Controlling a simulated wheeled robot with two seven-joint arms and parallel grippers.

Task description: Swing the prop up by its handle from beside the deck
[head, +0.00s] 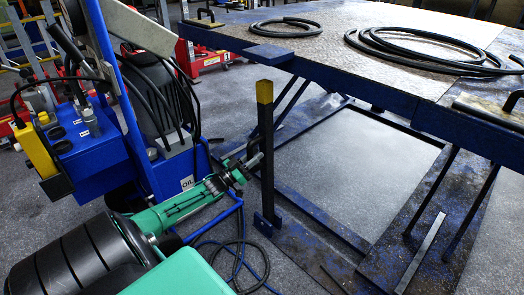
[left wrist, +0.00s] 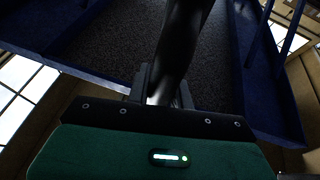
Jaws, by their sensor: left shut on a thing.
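The prop (head: 266,150) is a dark post with a yellow top. It stands close to upright beside the near edge of the blue deck (head: 395,85), on a blue foot at floor level. My left gripper (head: 246,165) is at the left side of the post, about mid-height, shut on its handle. In the left wrist view my left gripper (left wrist: 164,95) has its two fingers on either side of a dark bar (left wrist: 183,40), which runs away towards the top. The handle is mostly hidden by the fingers in the head view. My right gripper is not in view.
Black hoses (head: 405,48) lie coiled on the deck. A loose hose (head: 240,262) lies on the floor. A blue floor frame (head: 320,220) surrounds open floor under the deck.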

